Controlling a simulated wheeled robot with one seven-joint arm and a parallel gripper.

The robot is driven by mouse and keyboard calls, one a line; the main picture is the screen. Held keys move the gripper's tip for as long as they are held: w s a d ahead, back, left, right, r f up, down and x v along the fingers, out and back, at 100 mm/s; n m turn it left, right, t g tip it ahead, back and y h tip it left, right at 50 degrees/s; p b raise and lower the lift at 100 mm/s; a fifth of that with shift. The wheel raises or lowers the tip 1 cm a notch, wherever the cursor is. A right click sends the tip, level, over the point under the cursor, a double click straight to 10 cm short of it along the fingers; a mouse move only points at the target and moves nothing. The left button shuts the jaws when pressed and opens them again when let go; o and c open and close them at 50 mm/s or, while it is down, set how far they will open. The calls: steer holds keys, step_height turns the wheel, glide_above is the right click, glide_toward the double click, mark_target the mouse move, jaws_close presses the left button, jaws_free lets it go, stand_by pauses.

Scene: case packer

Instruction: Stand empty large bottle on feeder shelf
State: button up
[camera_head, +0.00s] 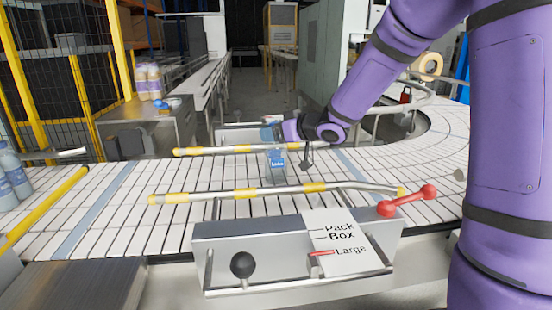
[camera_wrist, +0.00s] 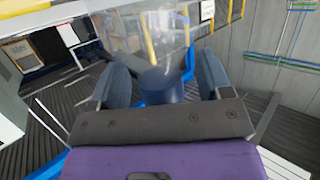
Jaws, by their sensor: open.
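A clear bottle with a blue label (camera_head: 277,161) stands about upright on the white slatted conveyor (camera_head: 110,205), between two yellow-and-steel guide rails. Its upper part is hidden by my gripper (camera_head: 273,131), which is at the top of the bottle. In the wrist view, my gripper's two blue-grey fingers (camera_wrist: 162,80) are apart, one on each side of a dark blue round part (camera_wrist: 160,88) below a clear bottle body (camera_wrist: 150,35). I cannot tell whether either finger touches it. I cannot make out the feeder shelf for certain.
The near guide rail (camera_head: 240,194) and far rail (camera_head: 215,150) border the bottle. A steel panel (camera_head: 240,237) with a black knob, red lever and "Pack Box Large" sign stands in front. Several filled bottles (camera_head: 12,172) stand at the left edge. Yellow-framed fencing is at back left.

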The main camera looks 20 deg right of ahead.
steer(key=c, duration=1.3)
